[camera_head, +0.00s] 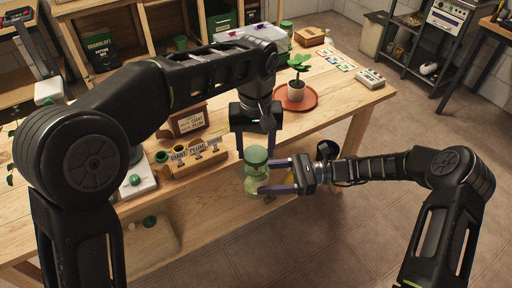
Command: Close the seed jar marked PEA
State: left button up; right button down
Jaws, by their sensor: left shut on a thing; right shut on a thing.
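A clear jar (256,185) with pale green contents is near the table's front edge, in the middle of the head view. Its marking cannot be read here. A green lid (256,154) is at the jar's mouth; whether it is seated or just above cannot be told. My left gripper (256,150) comes down from above and is shut on the lid, one finger on each side. My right gripper (265,176) reaches in from the right and is shut on the jar's body. The jar looks upright.
A small rack with tags reading GIANT and PLUM (197,155) stands left of the jar. A potted seedling (296,90) stands on an orange saucer (311,98) behind. Seed packets (338,61) and a small device (370,78) lie at the right. A dark cup (328,149) is beside my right gripper.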

aim_at(255, 153)
pick_arm(q)
jog(key=shift+f, duration=0.9)
jog(key=shift+f, duration=0.6)
dwell(0.4)
